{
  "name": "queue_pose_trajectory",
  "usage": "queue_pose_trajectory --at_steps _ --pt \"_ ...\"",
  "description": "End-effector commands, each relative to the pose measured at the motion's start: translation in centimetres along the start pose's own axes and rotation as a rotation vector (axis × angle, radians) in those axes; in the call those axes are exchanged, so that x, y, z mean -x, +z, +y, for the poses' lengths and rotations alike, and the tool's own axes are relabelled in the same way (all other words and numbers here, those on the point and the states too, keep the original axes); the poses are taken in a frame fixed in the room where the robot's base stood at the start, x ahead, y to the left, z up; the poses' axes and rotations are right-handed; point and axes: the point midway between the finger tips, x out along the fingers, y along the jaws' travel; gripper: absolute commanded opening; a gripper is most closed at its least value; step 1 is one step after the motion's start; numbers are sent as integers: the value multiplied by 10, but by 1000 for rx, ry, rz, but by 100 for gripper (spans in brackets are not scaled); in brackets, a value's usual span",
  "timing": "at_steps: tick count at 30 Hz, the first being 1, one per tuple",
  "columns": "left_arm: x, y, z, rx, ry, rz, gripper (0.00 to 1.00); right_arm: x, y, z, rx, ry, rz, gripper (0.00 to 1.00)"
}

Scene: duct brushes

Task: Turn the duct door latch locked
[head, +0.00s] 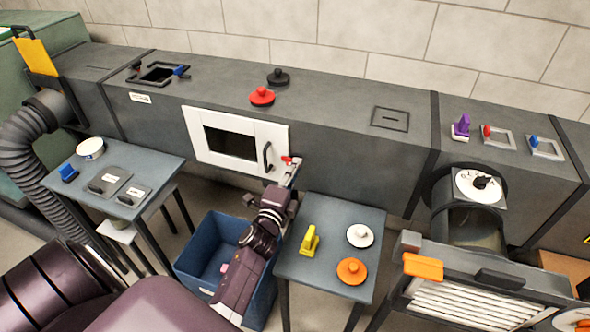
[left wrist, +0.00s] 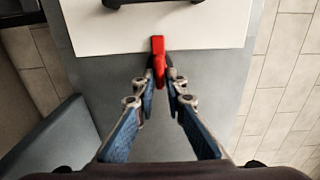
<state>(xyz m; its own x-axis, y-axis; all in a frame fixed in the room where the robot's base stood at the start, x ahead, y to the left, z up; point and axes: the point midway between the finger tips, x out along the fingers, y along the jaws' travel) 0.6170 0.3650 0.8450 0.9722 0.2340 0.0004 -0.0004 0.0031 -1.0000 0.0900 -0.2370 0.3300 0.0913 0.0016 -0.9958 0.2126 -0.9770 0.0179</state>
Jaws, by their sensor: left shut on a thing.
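The duct door (head: 188,135) is a white panel with a dark window opening and a black handle (head: 267,157), set in the front of the grey duct; it looks closed. The red latch (head: 287,159) is at the door's lower right corner. In the left wrist view the latch (left wrist: 158,60) points down from the white door edge (left wrist: 110,42). My left gripper (head: 291,178) is at the latch, and in the left wrist view its fingertips (left wrist: 160,82) are closed around the lower part of it. My right gripper is not in view.
A blue bin (head: 190,262) stands below the left arm. A side table (head: 330,217) with a yellow piece, a white knob and an orange knob is right of it. Another table (head: 150,165) stands left. Red (head: 262,96) and black (head: 278,77) knobs sit on the duct top.

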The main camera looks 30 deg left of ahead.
Motion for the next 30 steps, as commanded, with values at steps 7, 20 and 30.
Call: queue_pose_trajectory --at_steps 7,20,30 --pt "1 0 2 -14 3 1 0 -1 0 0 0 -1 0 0" --pt "0 0 1 -13 2 1 25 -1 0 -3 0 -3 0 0" --pt "9 0 2 -12 3 0 25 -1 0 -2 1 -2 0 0"
